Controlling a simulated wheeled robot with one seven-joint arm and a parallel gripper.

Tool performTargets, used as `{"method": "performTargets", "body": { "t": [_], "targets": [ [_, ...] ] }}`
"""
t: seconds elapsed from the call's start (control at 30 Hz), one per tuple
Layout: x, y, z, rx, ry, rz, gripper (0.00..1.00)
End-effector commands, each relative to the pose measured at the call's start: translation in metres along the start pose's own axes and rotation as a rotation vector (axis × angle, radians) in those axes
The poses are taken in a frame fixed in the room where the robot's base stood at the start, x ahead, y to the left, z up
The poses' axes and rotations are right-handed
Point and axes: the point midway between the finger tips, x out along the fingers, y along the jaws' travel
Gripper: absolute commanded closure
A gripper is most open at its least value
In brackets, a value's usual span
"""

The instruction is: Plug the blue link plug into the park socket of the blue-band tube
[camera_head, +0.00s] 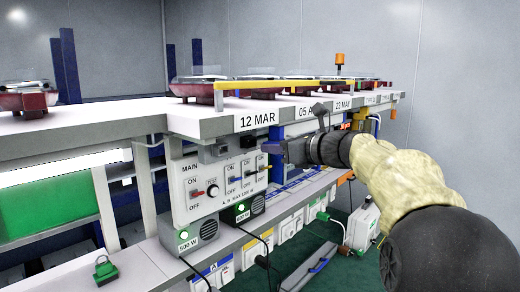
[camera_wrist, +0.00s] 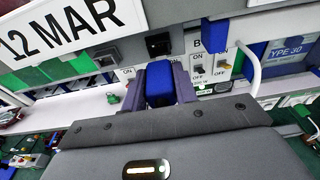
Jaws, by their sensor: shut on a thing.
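My gripper (camera_head: 272,148) is in front of the shelf edge, by the right side of the white switch panel, with its jaws pointing left. In the wrist view my gripper (camera_wrist: 160,88) is shut on a blue block (camera_wrist: 160,80), which appears to be the blue link plug. Two dark socket-like boxes sit under the shelf edge beyond it, one at left (camera_wrist: 101,51) and one nearer the middle (camera_wrist: 158,44). The held plug is apart from both in the picture. I cannot tell which is the park socket, and no blue-band tube can be made out.
The shelf edge with the "12 MAR" label (camera_head: 257,120) is above the MAIN switch panel (camera_head: 205,187). Power boxes (camera_head: 196,237) and cables are below. A blue upright (camera_wrist: 214,33) is close to the right.

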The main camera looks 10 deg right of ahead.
Motion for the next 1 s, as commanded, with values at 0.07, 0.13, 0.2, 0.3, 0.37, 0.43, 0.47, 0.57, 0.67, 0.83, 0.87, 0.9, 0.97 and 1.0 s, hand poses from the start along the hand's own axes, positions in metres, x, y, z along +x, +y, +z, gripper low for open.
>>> {"method": "performTargets", "body": {
  "t": [0.07, 0.13, 0.2, 0.3, 0.37, 0.43, 0.47, 0.57, 0.67, 0.83, 0.87, 0.9, 0.97, 1.0],
  "targets": [
    [0.0, 0.0, 0.0, 0.0, 0.0, 0.0, 0.79],
    [0.0, 0.0, 0.0, 0.0, 0.0, 0.0, 0.93],
    [0.0, 0.0, 0.0, 0.0, 0.0, 0.0, 0.95],
    [0.0, 0.0, 0.0, 0.0, 0.0, 0.0, 0.95],
    [0.0, 0.0, 0.0, 0.0, 0.0, 0.0, 0.95],
    [0.0, 0.0, 0.0, 0.0, 0.0, 0.0, 0.95],
    [0.0, 0.001, 0.0, 0.0, 0.0, 0.0, 0.95],
    [0.0, 0.004, 0.0, -0.001, 0.0, 0.001, 0.95],
    [0.001, 0.009, 0.0, -0.001, -0.001, 0.001, 0.95],
    [0.001, 0.018, -0.001, 0.0, 0.0, 0.001, 0.95],
    [0.001, 0.019, -0.001, 0.0, 0.0, 0.001, 0.95],
    [0.001, 0.021, -0.001, 0.0, 0.0, 0.001, 0.95],
    [0.0, 0.024, -0.001, 0.0, -0.001, 0.001, 0.95],
    [0.0, 0.026, 0.0, -0.001, -0.001, 0.001, 0.95]
  ]
}}
